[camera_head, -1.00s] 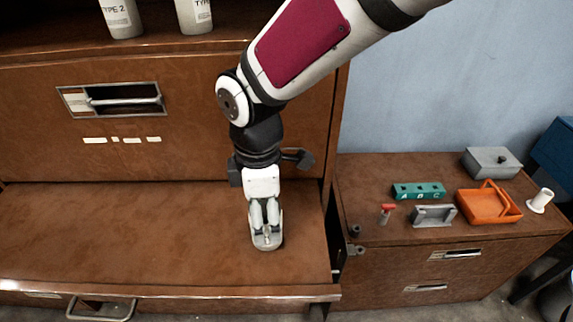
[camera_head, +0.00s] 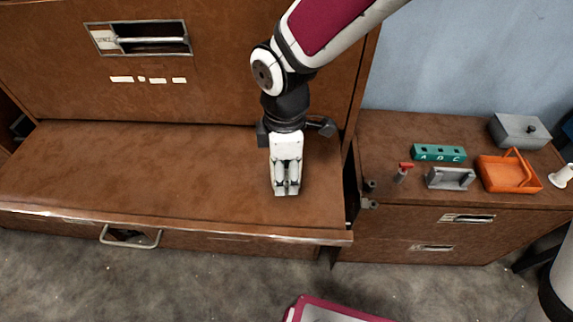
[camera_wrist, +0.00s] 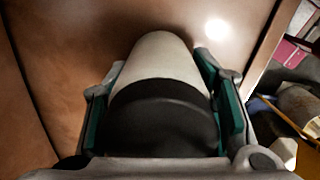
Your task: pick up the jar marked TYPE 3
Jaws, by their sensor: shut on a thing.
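In the wrist view a pale jar with a black lid (camera_wrist: 165,105) lies between the green-padded fingers of my gripper (camera_wrist: 165,118). The fingers are shut on it. No marking shows on the side of the jar that I see, so I cannot read its type. In the head view my gripper (camera_head: 287,190) points down over the brown fold-out ledge (camera_head: 150,170), near its right end. The jar is hidden there behind the gripper. I cannot tell whether the jar touches the ledge.
A low brown cabinet (camera_head: 400,225) at the right carries a teal block (camera_head: 438,153), a grey holder (camera_head: 450,178), an orange tray (camera_head: 508,174), a grey lidded box (camera_head: 520,130) and a small red-topped item (camera_head: 405,168). The left of the ledge is clear.

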